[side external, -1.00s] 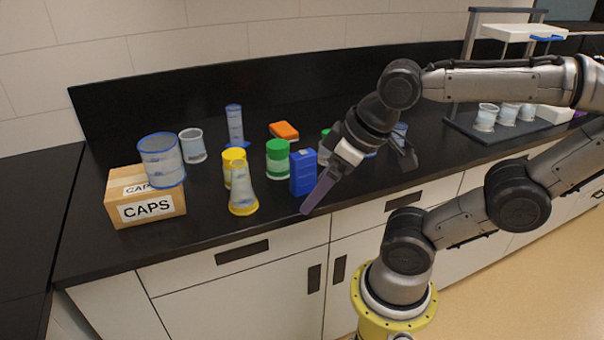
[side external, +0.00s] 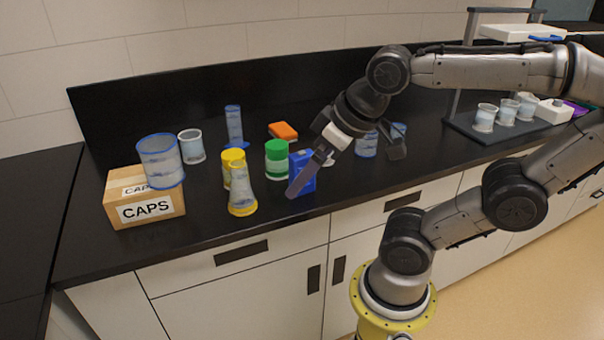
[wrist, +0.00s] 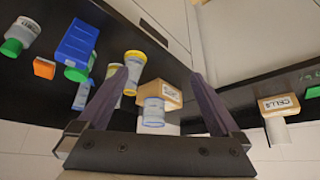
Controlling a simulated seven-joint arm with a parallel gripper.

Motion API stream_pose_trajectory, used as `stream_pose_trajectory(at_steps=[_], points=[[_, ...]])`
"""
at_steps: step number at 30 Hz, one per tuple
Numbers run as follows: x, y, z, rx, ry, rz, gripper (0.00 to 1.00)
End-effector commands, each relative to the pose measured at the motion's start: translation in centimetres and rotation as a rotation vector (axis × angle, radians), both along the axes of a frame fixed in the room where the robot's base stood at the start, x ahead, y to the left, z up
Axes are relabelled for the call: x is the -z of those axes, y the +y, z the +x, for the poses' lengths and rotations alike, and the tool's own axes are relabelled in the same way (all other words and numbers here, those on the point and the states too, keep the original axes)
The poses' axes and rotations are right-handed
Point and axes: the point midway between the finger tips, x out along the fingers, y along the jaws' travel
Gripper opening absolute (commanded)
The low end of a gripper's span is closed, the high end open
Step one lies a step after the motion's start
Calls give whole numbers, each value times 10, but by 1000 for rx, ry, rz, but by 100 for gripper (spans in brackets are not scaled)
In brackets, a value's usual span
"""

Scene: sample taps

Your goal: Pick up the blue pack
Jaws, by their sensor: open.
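The blue pack (side external: 308,180) stands upright on the black counter in the side external view. One long purple finger of my gripper (side external: 345,172) crosses in front of it and hides part of it. I cannot tell from this view whether finger and pack touch. In the wrist view, the blue pack (wrist: 76,42) lies to the left of the left finger, outside the space between the fingers. My gripper (wrist: 155,73) is open there, with its fingers wide apart and nothing held between them.
A green-capped container (side external: 277,160) stands close left of the pack. A yellow-based flask (side external: 242,198) and yellow-lidded container (side external: 233,158) are farther left. An orange block (side external: 283,130) lies behind. A CAPS box (side external: 146,208) stands at left. Counter right of the pack's front is clear.

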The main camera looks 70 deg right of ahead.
Motion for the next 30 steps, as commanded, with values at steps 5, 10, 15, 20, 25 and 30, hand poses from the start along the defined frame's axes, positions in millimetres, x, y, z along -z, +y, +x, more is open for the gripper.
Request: stream_pose_trajectory(at_steps=[5, 10, 15, 20, 25, 30], points=[[-17, -47, 43, 216, 21, 5, 100], [-15, -110, 66, 435, 68, 17, 100], [-1, -155, 64, 576, 120, 33, 100], [8, -167, 58, 619, 139, 41, 100], [30, -173, 64, 620, 142, 42, 100], [60, -181, 74, 620, 142, 42, 100]])
